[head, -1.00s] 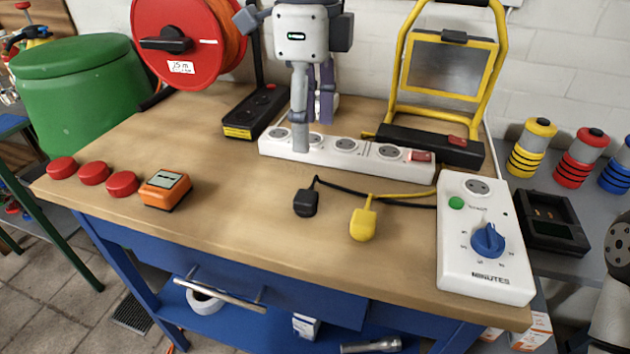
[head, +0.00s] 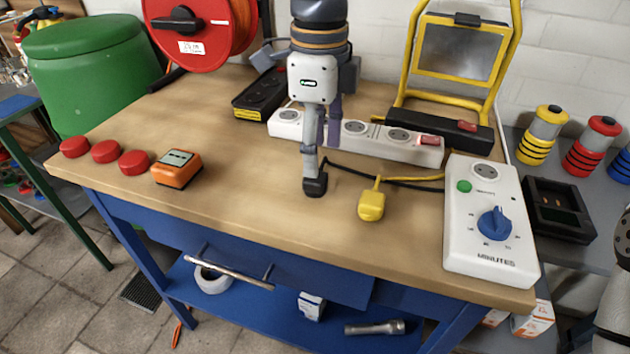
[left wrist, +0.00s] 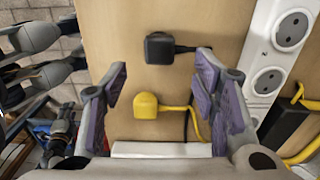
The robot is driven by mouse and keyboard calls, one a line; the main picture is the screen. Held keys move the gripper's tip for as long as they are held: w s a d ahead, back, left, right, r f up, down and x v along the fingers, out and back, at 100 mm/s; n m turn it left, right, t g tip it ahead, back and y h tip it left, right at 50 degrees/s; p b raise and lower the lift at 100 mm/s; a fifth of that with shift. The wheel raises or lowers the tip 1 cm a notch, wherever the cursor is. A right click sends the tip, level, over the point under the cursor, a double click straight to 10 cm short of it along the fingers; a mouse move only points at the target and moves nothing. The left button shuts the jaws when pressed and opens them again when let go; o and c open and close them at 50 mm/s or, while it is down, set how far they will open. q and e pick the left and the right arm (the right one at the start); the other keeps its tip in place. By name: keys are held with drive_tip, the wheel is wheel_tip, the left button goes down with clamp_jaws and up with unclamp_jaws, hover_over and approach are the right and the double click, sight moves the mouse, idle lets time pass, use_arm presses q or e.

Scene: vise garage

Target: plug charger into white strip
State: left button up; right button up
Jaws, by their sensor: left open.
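The white strip (head: 375,143) lies along the back half of the bench, with round sockets and a red switch. It also shows in the left wrist view (left wrist: 252,78). A black plug (head: 315,187) on a black cord and a yellow plug (head: 371,206) on a yellow cord lie in front of it. I cannot tell where the black cord ends. My left gripper (head: 322,158) is open and points down over the black plug's area, partly covering the strip. In the left wrist view, the black plug (left wrist: 160,47) and yellow plug (left wrist: 146,106) show between the spread fingers, apart from them.
A white timer box (head: 490,220) stands right of the plugs. A yellow-framed lamp (head: 445,134), black power block (head: 262,95) and red cable reel (head: 188,25) stand behind. An orange device (head: 177,169) and red discs (head: 134,162) sit left. The front middle bench is clear.

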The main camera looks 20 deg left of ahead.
sight(315, 184)
use_arm(q)
wheel_tip(315, 184, down, 5)
drive_tip(key=shift+f, duration=0.1)
drive_tip(key=shift+c, duration=0.3)
drive_tip(key=c, duration=1.1)
